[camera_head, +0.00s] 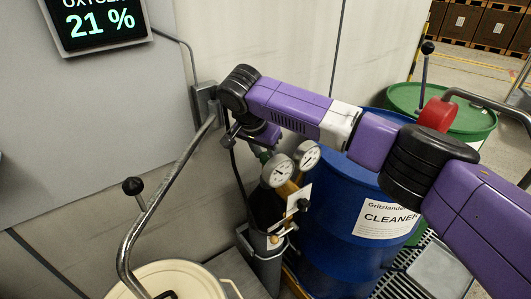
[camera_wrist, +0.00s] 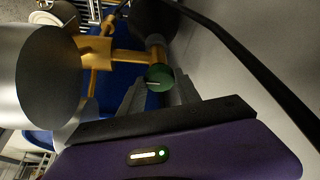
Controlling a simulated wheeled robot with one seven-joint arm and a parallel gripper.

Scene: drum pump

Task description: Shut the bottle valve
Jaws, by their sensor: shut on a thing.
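The gas bottle (camera_head: 268,212) stands upright by the wall, with a brass regulator (camera_head: 288,188) and two round gauges (camera_head: 277,171) on top. Its green valve knob (camera_wrist: 160,77) shows in the wrist view beside the brass fitting (camera_wrist: 127,56). In the head view the knob is mostly hidden under my gripper (camera_head: 260,147). My gripper reaches down over the bottle top from above. In the wrist view its fingers (camera_wrist: 161,92) lie on either side of the green knob and are shut on it. The white mark on the knob's face shows.
A blue drum (camera_head: 335,215) labelled Cleaner stands right beside the bottle, under my arm. A green drum (camera_head: 405,97) is behind it. A dark hose (camera_head: 240,185) hangs close to the bottle.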

